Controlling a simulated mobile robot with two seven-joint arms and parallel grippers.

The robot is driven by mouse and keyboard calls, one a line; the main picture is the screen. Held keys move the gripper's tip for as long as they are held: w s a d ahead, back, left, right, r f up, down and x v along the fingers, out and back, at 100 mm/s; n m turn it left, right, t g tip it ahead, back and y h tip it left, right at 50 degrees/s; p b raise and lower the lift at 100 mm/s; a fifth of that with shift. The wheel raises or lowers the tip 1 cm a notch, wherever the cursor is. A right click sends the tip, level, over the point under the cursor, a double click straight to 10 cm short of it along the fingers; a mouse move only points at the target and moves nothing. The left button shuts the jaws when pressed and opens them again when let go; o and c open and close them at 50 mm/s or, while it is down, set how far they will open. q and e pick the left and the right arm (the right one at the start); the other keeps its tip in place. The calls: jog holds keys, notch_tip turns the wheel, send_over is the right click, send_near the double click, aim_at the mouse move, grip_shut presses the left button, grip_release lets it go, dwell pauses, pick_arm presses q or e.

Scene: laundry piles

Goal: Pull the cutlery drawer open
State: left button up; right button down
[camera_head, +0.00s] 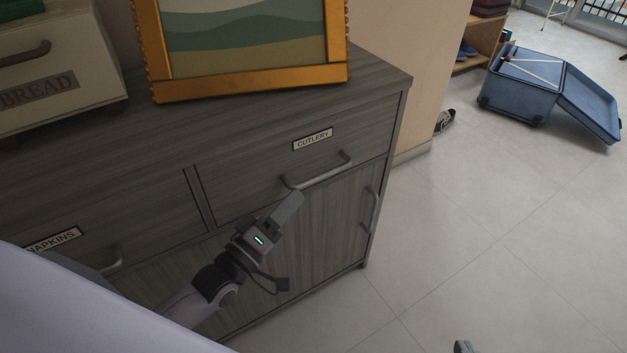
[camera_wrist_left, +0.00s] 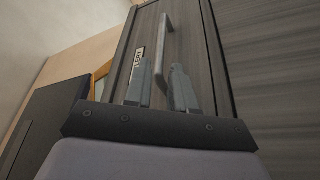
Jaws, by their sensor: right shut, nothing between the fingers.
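The cutlery drawer (camera_head: 245,180) is the upper right drawer of a grey wood-grain cabinet, marked CUTLERY, and it sits flush in the front. Its grey bar handle (camera_head: 325,174) also shows in the left wrist view (camera_wrist_left: 162,40). My left gripper (camera_head: 290,205) is just below the handle's left end. In the left wrist view my left gripper's fingers (camera_wrist_left: 162,82) are apart, with the handle appearing between and beyond them. I cannot tell whether they touch it. Only a small tip of my right gripper (camera_head: 463,346) shows at the bottom edge, shut and empty, away from the cabinet.
A napkins drawer (camera_head: 130,225) is to the left, and a cabinet door (camera_head: 335,225) with an upright handle is below. A gold picture frame (camera_head: 250,82) and a bread box (camera_head: 60,75) stand on top. The floor right of the cabinet is clear up to an open blue suitcase (camera_head: 520,82).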

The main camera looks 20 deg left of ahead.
aim_at(312, 180)
pick_arm(q)
jog(key=b+x, duration=0.1)
jog(key=x, duration=0.6)
grip_shut()
